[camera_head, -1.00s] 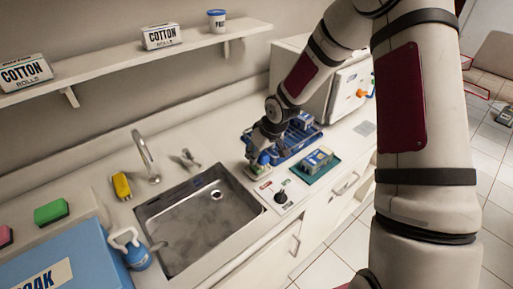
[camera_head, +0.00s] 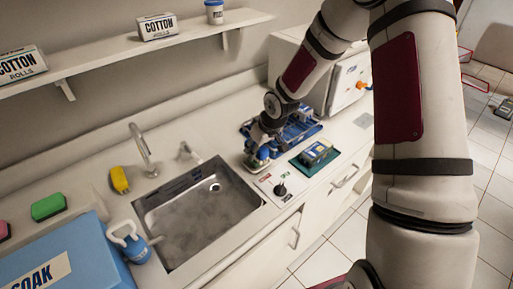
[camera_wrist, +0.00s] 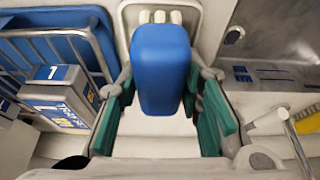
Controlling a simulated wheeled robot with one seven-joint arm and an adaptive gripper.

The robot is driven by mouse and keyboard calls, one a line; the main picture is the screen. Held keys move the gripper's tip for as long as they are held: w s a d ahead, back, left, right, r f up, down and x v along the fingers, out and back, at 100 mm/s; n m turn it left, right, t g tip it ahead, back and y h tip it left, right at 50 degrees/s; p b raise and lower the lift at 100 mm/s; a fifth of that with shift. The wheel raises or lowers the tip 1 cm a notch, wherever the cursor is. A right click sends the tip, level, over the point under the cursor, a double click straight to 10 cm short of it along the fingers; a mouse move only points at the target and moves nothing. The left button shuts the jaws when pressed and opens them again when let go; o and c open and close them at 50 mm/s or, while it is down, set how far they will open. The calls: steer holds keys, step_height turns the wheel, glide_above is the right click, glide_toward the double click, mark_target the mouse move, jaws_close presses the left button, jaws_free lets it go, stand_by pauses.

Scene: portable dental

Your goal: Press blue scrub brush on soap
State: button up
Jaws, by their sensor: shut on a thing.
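The blue scrub brush (camera_wrist: 161,72) is between the green finger pads of my gripper (camera_wrist: 163,112) in the wrist view, and my gripper is shut on it. Its blue top faces the wrist camera; its underside is hidden. A pale rounded dish (camera_wrist: 196,14) with white ribs shows under and beyond the brush. I cannot tell if the brush touches anything there, and I cannot make out the soap clearly. In the head view, my gripper (camera_head: 261,152) is low over the counter between the sink and the blue rack, and largely covers the brush.
The sink (camera_head: 150,212) is left of my gripper. The blue wire rack (camera_head: 312,133) and a dark green tray (camera_head: 301,168) stand to the right. A card with a black knob (camera_head: 280,189) lies in front. The blue SOAK box (camera_head: 75,255) and blue jug (camera_head: 134,250) are at left.

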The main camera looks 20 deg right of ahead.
steer(key=shift+f, duration=0.6)
stand_by(1.2)
steer(key=shift+r+p, duration=1.45)
steer(key=shift+r, duration=2.1)
steer(key=shift+s+a+f+m, duration=0.2)
steer(key=shift+s+m, duration=0.1)
steer(key=shift+m, duration=0.1)
steer(key=shift+s+f+m+h, duration=0.1)
steer(key=shift+s+m+h, duration=0.35)
steer(key=shift+m, duration=0.25)
steer(key=shift+s+m+h, duration=0.2)
steer(key=shift+m+h, duration=0.05)
steer(key=shift+m, duration=0.45)
steer(key=shift+s+d+r+m+b, duration=0.2)
steer(key=shift+r+m+b, duration=0.15)
steer(key=shift+m, duration=0.25)
